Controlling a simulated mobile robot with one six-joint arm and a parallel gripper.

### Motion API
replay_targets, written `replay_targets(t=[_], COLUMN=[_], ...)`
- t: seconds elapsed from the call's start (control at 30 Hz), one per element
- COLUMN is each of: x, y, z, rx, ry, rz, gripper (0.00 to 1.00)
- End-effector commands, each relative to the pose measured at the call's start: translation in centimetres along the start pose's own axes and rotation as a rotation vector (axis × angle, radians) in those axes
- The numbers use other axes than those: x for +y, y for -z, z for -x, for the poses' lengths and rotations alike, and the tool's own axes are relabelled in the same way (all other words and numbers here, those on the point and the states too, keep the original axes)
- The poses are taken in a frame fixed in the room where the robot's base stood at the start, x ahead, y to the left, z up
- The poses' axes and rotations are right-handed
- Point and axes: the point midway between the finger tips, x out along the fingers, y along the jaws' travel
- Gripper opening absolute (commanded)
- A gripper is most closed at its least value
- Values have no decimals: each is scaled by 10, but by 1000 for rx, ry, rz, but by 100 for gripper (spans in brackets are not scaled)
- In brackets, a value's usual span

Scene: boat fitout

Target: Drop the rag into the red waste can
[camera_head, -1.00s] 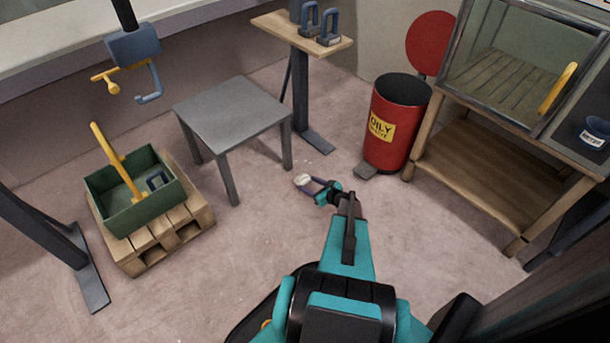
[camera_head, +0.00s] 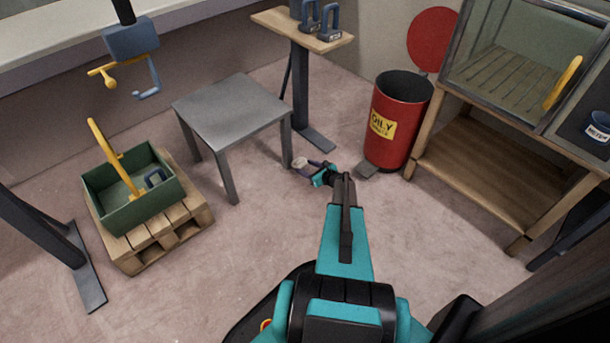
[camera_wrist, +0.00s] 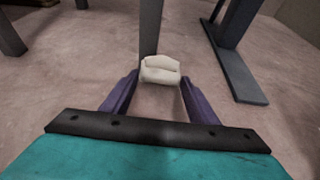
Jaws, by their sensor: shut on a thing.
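The rag (camera_wrist: 160,70) is a small cream-white folded cloth between the tips of my gripper's purple fingers in the wrist view. My gripper (camera_head: 307,163) is shut on it and holds it in front of the grey table's near right leg in the head view, left of the can. The rag also shows as a small pale patch in the head view (camera_head: 299,162). The red waste can (camera_head: 397,122) stands upright with a yellow label and a dark open top. Its round red lid (camera_head: 433,40) is raised behind it. A grey pedal (camera_head: 367,171) is at its foot.
A grey table (camera_head: 230,108) stands left of my gripper. A post-mounted wooden shelf (camera_head: 285,28) holds blue padlock-like items. A wooden bench (camera_head: 490,185) with a glass-fronted cabinet stands right of the can. A green tote (camera_head: 130,210) sits on a pallet at left. Open floor lies in front.

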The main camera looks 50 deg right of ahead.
Motion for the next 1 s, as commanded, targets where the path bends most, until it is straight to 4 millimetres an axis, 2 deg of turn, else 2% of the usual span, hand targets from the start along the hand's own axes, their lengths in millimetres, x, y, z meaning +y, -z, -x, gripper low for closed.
replay_targets(t=[0.4,0.9,0.93,1.0], x=[-1,-1,-1,-1], y=[32,36,36,36], z=[-13,-14,-13,-13], rx=[-1,0,0,0], ry=[1,2,2,2], rz=[-1,-1,-1,-1], gripper=[29,29,57,69])
